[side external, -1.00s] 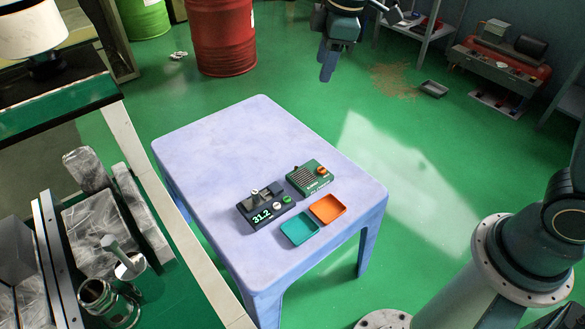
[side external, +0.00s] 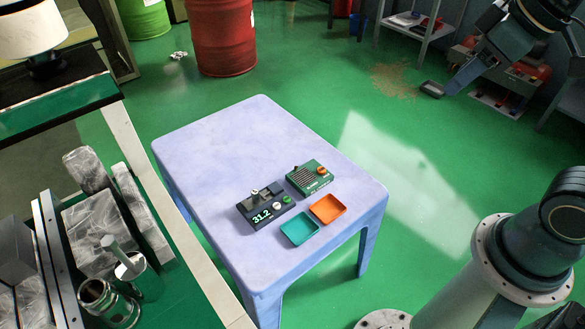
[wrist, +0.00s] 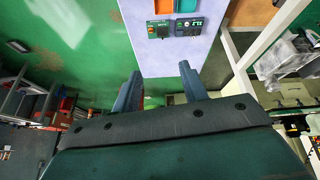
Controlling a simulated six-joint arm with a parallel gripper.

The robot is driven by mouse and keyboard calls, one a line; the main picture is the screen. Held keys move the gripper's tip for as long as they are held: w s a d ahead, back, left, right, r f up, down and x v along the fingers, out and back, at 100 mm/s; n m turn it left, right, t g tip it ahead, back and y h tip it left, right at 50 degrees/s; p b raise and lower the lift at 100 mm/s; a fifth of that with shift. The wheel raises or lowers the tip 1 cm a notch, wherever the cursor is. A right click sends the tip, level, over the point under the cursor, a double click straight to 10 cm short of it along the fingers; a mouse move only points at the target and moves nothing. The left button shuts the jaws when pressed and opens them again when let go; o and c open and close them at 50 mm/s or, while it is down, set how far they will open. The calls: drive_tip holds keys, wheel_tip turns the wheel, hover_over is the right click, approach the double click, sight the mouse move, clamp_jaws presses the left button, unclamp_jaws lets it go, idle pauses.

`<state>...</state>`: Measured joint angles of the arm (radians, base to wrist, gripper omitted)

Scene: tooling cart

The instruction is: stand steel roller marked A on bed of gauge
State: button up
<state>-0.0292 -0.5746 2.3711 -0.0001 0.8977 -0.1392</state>
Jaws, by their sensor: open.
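The gauge (side external: 265,206) is a dark box on the pale blue table, with a lit display reading 31.2 and a white and a green button. A small pale round piece (side external: 255,191) shows on its top; I cannot tell if it is the steel roller or part of the gauge. No letter A is readable. The gauge also shows small in the wrist view (wrist: 189,27). My gripper (side external: 452,88) is at the upper right, far from the table and empty. In the wrist view its two fingers (wrist: 160,70) are spread apart.
A green box with an orange knob (side external: 310,177) stands beside the gauge. A teal tray (side external: 299,230) and an orange tray (side external: 328,209) lie at the table's near edge. The table's far part (side external: 235,135) is clear. A cluttered bench (side external: 160,230) stands at left.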

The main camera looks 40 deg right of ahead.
drive_tip(key=s, duration=0.1)
drive_tip(key=s+f+m, duration=0.1)
drive_tip(key=s, duration=0.1)
drive_tip(key=s+m, duration=0.1)
drive_tip(key=shift+s+d+f, duration=0.25)
drive_tip(key=shift+d+f, duration=0.1)
idle(1.0)
